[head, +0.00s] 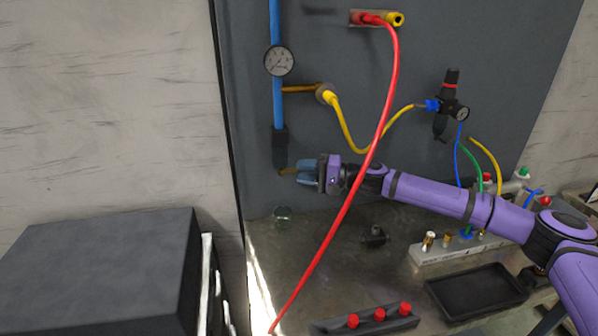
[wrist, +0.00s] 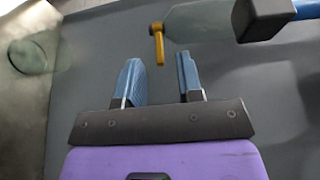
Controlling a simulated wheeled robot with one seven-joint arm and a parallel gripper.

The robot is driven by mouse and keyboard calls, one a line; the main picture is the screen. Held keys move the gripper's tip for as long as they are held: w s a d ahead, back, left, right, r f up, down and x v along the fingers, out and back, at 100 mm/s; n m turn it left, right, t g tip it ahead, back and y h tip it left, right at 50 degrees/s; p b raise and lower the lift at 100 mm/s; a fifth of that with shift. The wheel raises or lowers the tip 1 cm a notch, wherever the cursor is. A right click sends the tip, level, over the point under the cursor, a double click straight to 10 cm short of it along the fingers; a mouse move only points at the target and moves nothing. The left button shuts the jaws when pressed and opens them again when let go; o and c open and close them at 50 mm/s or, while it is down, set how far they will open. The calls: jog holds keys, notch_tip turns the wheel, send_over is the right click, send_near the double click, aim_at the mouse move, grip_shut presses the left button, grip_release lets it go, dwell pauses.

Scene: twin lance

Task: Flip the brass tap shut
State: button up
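The brass tap (head: 287,171) is a small yellow stub at the bottom of the dark filter bowl (head: 280,155), which hangs under the blue pipe (head: 277,100). In the wrist view the tap (wrist: 158,44) has a short bar pointing toward my gripper and a rounded end at the clear bowl (wrist: 200,22). My gripper (head: 300,171) is at the tap's right in the head view, with its blue fingers apart. In the wrist view my gripper (wrist: 158,62) is open and empty, and the bar's tip lies just beyond the fingertips, between their lines. Contact cannot be told.
A red hose (head: 385,105) hangs from the panel and crosses in front of my arm near the wrist. A round gauge (head: 279,61) and a yellow hose (head: 345,125) are above. A small glass jar (head: 283,216) stands on the bench below.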

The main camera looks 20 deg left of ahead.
jog(key=shift+s+a, duration=0.15)
jog(key=shift+a, duration=0.75)
grip_shut()
